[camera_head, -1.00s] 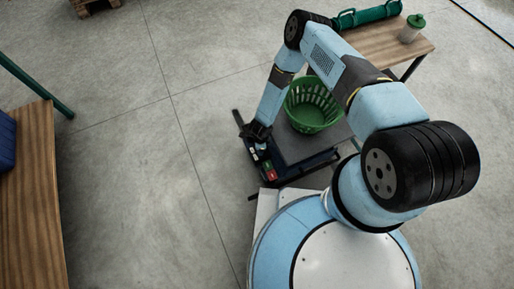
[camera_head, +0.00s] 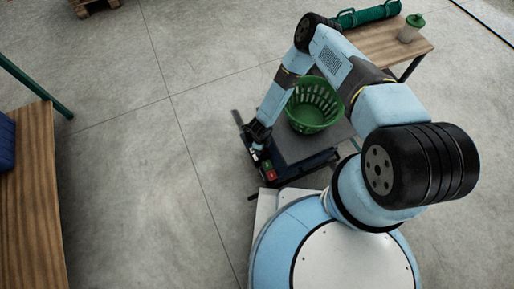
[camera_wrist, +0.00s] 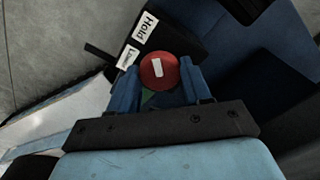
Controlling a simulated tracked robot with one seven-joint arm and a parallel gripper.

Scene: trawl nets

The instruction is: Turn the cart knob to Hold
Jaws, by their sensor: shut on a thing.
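The round red cart knob (camera_wrist: 158,72) with a short white mark sits between the blue fingers of my gripper (camera_wrist: 157,80), which is shut on it. The white mark points roughly up in the wrist view, slightly tilted. The Hold label (camera_wrist: 145,27) lies above and left of the knob. A second white label (camera_wrist: 128,57) is closer to the left finger, and its word is hard to read.
A green basket (camera_head: 313,105) stands on the cart, right of my forearm. A wooden table with a green roll (camera_head: 367,14) and a lidded jar (camera_head: 411,28) is behind. Red (camera_head: 270,175) and green patches show on the cart's near edge.

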